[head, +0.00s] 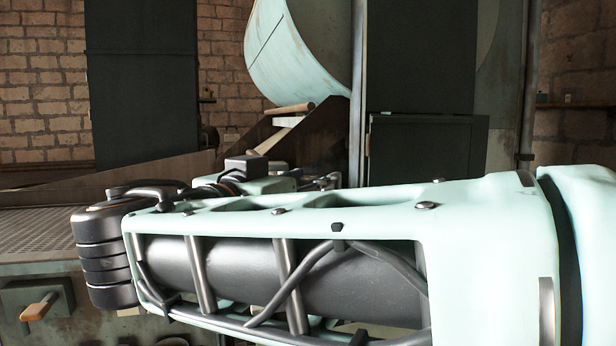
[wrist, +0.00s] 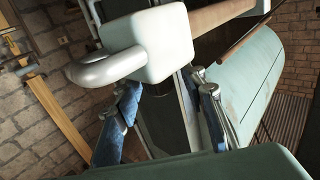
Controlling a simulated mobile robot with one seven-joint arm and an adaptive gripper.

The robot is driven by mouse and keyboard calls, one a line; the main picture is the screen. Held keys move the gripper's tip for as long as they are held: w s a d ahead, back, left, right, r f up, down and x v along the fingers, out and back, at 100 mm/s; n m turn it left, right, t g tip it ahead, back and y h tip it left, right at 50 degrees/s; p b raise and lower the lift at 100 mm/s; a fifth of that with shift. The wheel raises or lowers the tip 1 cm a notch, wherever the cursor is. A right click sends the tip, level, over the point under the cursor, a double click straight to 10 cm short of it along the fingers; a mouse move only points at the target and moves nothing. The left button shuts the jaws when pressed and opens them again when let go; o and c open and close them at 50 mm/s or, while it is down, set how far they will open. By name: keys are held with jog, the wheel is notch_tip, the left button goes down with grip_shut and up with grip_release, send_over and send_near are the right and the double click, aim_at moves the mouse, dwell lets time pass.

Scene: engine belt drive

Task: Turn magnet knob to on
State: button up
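I cannot make out for sure which part is the magnet knob. A small orange-brown handle (head: 38,308) sticks out from a dark box on the machine's front at the lower left of the head view; it may be the knob, but no label is readable. My gripper (wrist: 165,118) shows in the wrist view with its two blue-padded fingers apart and nothing seen between them. In the head view my pale green arm crosses the picture, and I cannot make out the fingers there.
A perforated metal bed (head: 35,232) lies at the left, above the handle. A large pale green curved drum (head: 300,50) stands behind; it also shows in the wrist view (wrist: 245,85). Dark upright panels (head: 143,85) and brick walls (head: 40,80) stand at the back.

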grip_shut()
